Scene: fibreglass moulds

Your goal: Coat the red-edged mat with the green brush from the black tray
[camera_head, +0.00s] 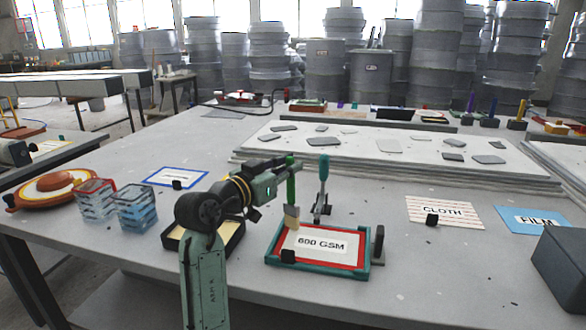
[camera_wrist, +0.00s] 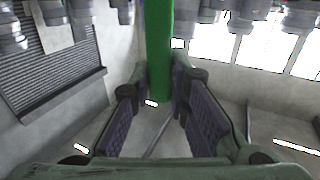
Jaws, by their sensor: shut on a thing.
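My gripper (camera_head: 286,168) is shut on the handle of the green brush (camera_head: 291,185), which hangs upright with its pale bristles down. In the wrist view the green handle of the brush (camera_wrist: 160,48) stands between the two finger pads of my gripper (camera_wrist: 160,85). The red-edged mat (camera_head: 345,262), labelled "600 GSM", lies in a teal frame (camera_head: 310,270). The bristles are at the mat's back left edge; I cannot tell whether they touch it. The black tray (camera_head: 233,243), with a pale yellow inside, is left of the frame, partly hidden by my arm.
A teal-handled tool (camera_head: 323,172) stands upright behind the frame. Two clear containers, with red (camera_head: 95,198) and blue (camera_head: 137,208) contents, stand left. Cards marked "CLOTH" (camera_head: 445,212) and "FILM" (camera_head: 535,219) and a dark box (camera_head: 562,262) are right. A raised slab (camera_head: 360,150) lies behind.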

